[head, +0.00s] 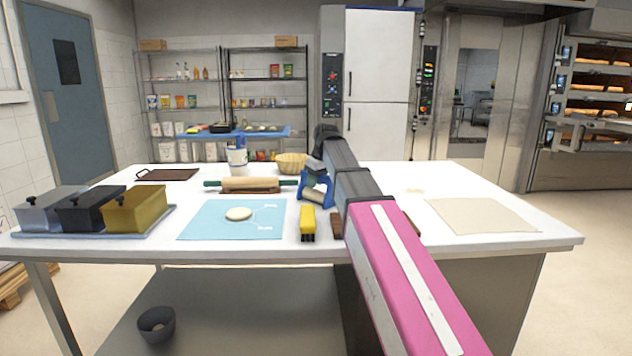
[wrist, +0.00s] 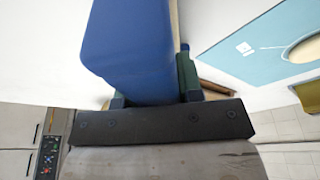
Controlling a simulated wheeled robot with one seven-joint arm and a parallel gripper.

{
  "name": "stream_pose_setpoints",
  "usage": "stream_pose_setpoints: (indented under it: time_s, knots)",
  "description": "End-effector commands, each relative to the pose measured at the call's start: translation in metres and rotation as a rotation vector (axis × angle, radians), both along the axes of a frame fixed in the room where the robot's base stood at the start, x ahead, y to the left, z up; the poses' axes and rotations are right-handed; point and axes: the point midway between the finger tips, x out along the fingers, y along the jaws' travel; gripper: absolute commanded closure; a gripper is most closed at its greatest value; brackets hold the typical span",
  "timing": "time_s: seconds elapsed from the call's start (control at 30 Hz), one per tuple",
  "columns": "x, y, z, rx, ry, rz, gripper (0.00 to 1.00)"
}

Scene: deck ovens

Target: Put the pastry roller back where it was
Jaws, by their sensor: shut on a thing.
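The pastry roller (head: 324,186) has a blue frame and a pale roller. It is at the middle of the worktop, just right of the blue mat, in the head view. My gripper (head: 316,171) is shut on its blue part, which fills much of the wrist view (wrist: 128,50) between the fingers. One green finger (wrist: 186,75) shows beside the blue body. My arm hides part of the roller's surroundings. I cannot tell whether the roller touches the worktop.
A blue mat (head: 205,225) with a dough disc (head: 239,214) lies left. A rolling pin (head: 252,184) rests behind it. A yellow object (head: 307,223) stands in front of the roller. A brown piece (head: 336,224) is partly behind my arm. A beige sheet (head: 483,216) lies right.

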Motion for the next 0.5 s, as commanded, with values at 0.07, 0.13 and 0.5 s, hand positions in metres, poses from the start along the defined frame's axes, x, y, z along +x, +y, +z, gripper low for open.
stream_pose_setpoints:
  time_s: [0.07,0.13,0.5]
  knots:
    - [0.0001,0.0001,-0.0004,0.000,0.000,0.000,0.94]
    - [-0.0001,0.0001,-0.0023,0.000,0.000,0.000,0.94]
    - [0.0000,0.0002,-0.0019,0.000,0.000,0.000,0.41]
